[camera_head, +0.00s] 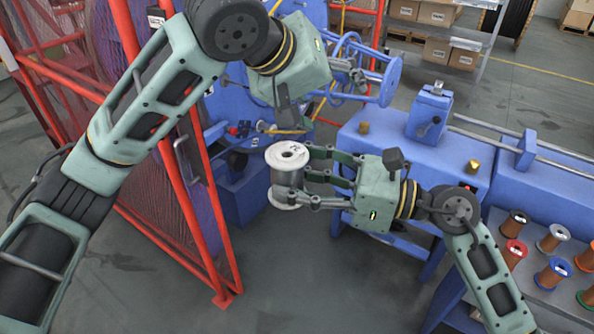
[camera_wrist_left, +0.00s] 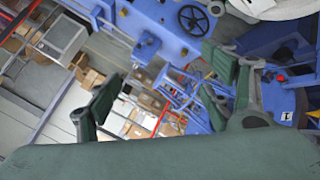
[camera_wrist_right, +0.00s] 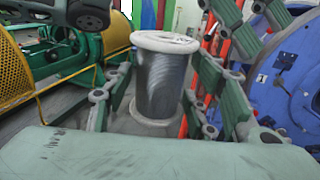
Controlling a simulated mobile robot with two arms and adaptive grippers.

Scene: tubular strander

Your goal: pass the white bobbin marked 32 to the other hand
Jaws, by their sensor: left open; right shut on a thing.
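The white bobbin (camera_head: 285,178), wound with grey wire, is held upright in the air near the middle of the head view. A small tag shows on its top flange; its number is too small to read. My right gripper (camera_head: 298,176) comes from the right and is shut around its wound middle, between the flanges. The right wrist view shows the bobbin (camera_wrist_right: 162,82) between the fingers. My left gripper (camera_head: 352,68) is open and empty, above and behind the bobbin, apart from it. The left wrist view shows its spread fingers (camera_wrist_left: 172,85) with nothing between them.
A red mesh guard frame (camera_head: 190,210) stands left of the bobbin, close by. A blue machine bench (camera_head: 370,125) is behind my right gripper. A shelf of coloured spools (camera_head: 535,285) is at the lower right. Open floor (camera_head: 310,285) lies below the bobbin.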

